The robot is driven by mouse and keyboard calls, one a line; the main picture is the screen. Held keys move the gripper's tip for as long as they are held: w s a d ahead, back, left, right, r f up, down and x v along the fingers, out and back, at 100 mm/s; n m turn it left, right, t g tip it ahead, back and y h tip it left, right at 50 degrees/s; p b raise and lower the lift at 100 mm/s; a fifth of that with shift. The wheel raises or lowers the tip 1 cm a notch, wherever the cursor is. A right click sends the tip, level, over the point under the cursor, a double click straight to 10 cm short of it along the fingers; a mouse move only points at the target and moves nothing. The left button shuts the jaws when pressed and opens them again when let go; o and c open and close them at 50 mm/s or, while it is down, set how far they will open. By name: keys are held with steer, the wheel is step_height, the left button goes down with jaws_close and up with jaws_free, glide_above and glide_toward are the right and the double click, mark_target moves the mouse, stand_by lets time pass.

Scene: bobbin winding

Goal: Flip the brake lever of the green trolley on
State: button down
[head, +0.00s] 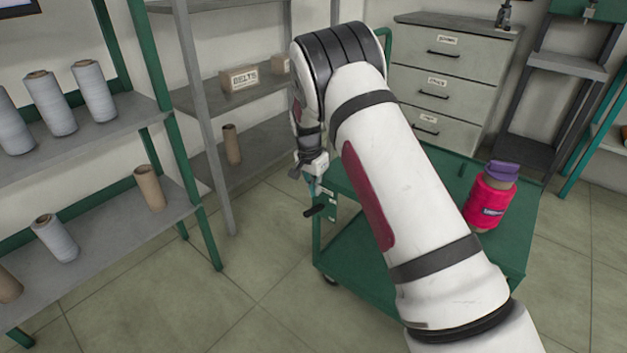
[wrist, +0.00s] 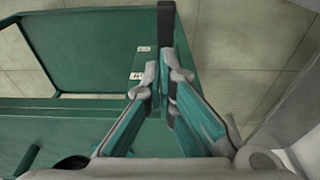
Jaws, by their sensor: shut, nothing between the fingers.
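The green trolley (head: 500,255) stands in front of me, partly hidden behind my arm. Its brake lever (head: 314,211) has a black grip and sticks out from the trolley's left side, beside a small green plate with a pale label. My gripper (head: 312,182) is just above the lever, pointing down. In the wrist view the fingertips (wrist: 167,75) are together with nothing held, and the black lever (wrist: 166,22) extends beyond them. I cannot tell whether they touch it. Two small pale labels (wrist: 143,49) lie left of the fingertips.
A pink-red yarn cone (head: 489,197) with a purple top stands on the trolley's right. Shelves (head: 110,125) with cones and tubes are at the left. A grey drawer cabinet (head: 450,75) stands behind. The floor left of the trolley is clear.

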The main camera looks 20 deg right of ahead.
mark_target(310, 212)
steer(key=f, duration=0.1)
steer(key=f+b, duration=0.1)
steer(key=f, duration=0.3)
steer(key=shift+s+a, duration=0.25)
steer(key=shift+a, duration=0.1)
steer(key=shift+a, duration=0.1)
steer(key=shift+s+f+h, duration=0.1)
steer(key=shift+h, duration=0.2)
steer(key=shift+s+a+f+t+b, duration=0.1)
steer(key=shift+a+f+t+b, duration=0.1)
steer(key=shift+t+b, duration=0.15)
steer(key=shift+s+a+f+t+h+b, duration=0.2)
steer(key=shift+a+f+t+h+b, duration=0.15)
steer(key=shift+h, duration=0.25)
steer(key=shift+s+a+f+t+h+b, duration=0.2)
steer(key=shift+f+t+h+b, duration=0.3)
steer(key=shift+f+h+b, duration=0.15)
steer(key=shift+f, duration=0.2)
steer(key=shift+s+a+f+b, duration=0.15)
steer(key=shift+f+b, duration=0.25)
steer(key=shift+f, duration=0.15)
